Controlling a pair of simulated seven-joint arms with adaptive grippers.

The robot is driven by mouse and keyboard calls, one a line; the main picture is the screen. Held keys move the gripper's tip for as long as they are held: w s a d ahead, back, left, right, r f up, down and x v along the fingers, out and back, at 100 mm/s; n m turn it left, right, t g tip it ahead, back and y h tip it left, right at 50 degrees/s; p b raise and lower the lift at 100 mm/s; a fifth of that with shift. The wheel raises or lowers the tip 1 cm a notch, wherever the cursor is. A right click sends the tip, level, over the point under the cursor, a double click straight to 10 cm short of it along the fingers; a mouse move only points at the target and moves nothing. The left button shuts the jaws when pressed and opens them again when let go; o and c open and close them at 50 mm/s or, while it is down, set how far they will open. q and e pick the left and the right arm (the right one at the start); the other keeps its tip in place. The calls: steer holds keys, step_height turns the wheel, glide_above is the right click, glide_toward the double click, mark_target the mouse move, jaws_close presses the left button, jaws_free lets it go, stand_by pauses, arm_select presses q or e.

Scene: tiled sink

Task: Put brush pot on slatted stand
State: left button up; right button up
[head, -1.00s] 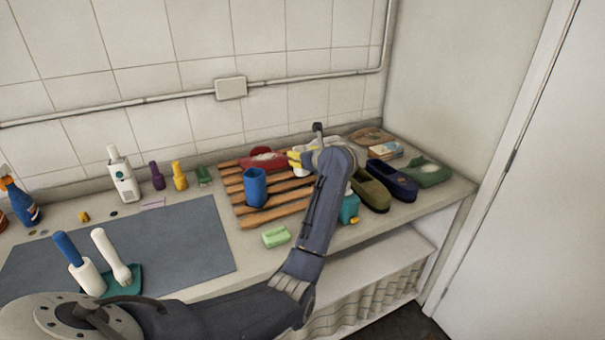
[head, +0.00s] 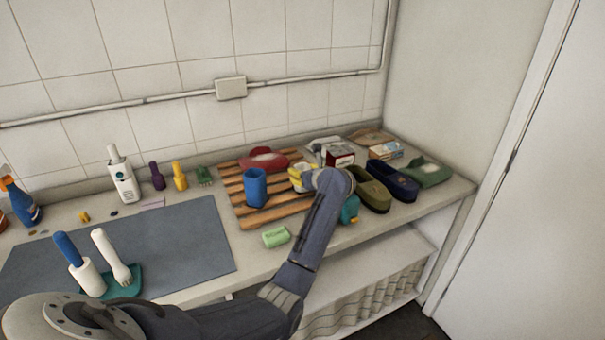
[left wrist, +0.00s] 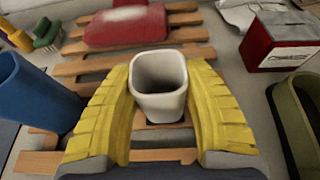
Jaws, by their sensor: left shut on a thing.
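The slatted wooden stand (head: 275,213) lies on the counter right of the grey mat. My left gripper (head: 300,178) has yellow fingers and is over the stand's right side. In the left wrist view its fingers (left wrist: 163,100) are shut on a white, square-mouthed pot (left wrist: 158,102), which looks upright and empty. Slats (left wrist: 90,68) show around and below the pot; I cannot tell whether its base touches them. A blue cup (head: 255,188) stands on the stand left of the gripper, and also shows in the left wrist view (left wrist: 35,95). My right gripper is not in view.
A red item (head: 264,158) lies on the stand's back. A red-and-white box (head: 338,155), olive shoe (head: 371,192) and navy shoe (head: 393,181) crowd the right. A green block (head: 276,237) lies in front of the stand. The grey mat (head: 180,245) has clear room.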

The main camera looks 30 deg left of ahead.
arm_select(q)
steer(key=shift+f, duration=0.1)
steer(key=o, duration=1.2)
steer(key=shift+o, duration=0.2)
steer(key=shift+d, duration=0.1)
steer(key=v, duration=1.2)
steer(key=shift+r, duration=0.25)
